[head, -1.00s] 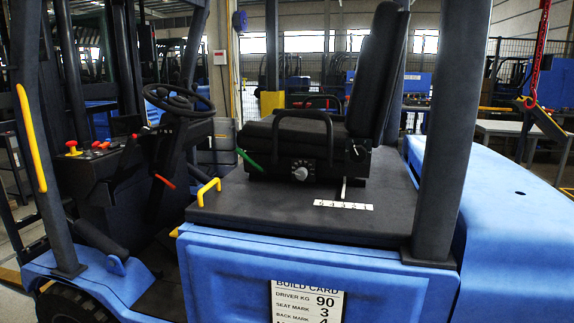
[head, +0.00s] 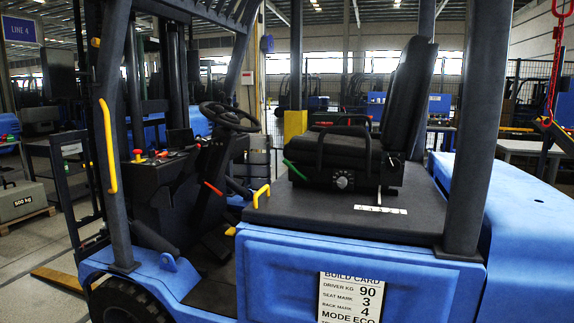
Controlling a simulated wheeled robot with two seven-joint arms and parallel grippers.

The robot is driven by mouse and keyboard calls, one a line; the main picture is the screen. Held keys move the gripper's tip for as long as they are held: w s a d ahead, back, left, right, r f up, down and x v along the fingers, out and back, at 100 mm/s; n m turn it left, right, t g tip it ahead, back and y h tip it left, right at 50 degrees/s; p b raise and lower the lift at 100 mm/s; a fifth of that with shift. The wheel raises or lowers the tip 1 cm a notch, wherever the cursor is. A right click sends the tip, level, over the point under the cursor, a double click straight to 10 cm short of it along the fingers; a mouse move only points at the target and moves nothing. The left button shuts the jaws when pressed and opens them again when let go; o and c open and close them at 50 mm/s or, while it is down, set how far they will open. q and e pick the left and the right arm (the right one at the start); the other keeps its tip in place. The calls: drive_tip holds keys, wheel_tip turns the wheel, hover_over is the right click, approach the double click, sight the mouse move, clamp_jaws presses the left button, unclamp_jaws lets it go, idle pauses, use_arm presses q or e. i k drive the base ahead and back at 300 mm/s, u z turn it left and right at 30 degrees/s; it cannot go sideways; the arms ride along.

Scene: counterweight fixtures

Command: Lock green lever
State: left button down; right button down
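The green lever (head: 295,170) sticks out at the front left of the black driver's seat (head: 345,150) on a blue forklift, beside the seat's base. It slants up to the left. A dial with a light knob (head: 342,182) is on the seat base to the right of the lever. Neither of my grippers is in view.
A yellow handle (head: 261,195) stands at the corner of the seat deck. A steering wheel (head: 230,117) and a red-tipped lever (head: 213,188) are to the left. Dark pillars (head: 470,130) frame the cab. A build card (head: 350,297) is on the blue side panel.

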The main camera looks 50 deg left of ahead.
sight(307, 179)
drive_tip(key=u, duration=0.85)
drive_tip(key=i, duration=0.8)
drive_tip(key=u, duration=0.8)
drive_tip(key=i, duration=0.45)
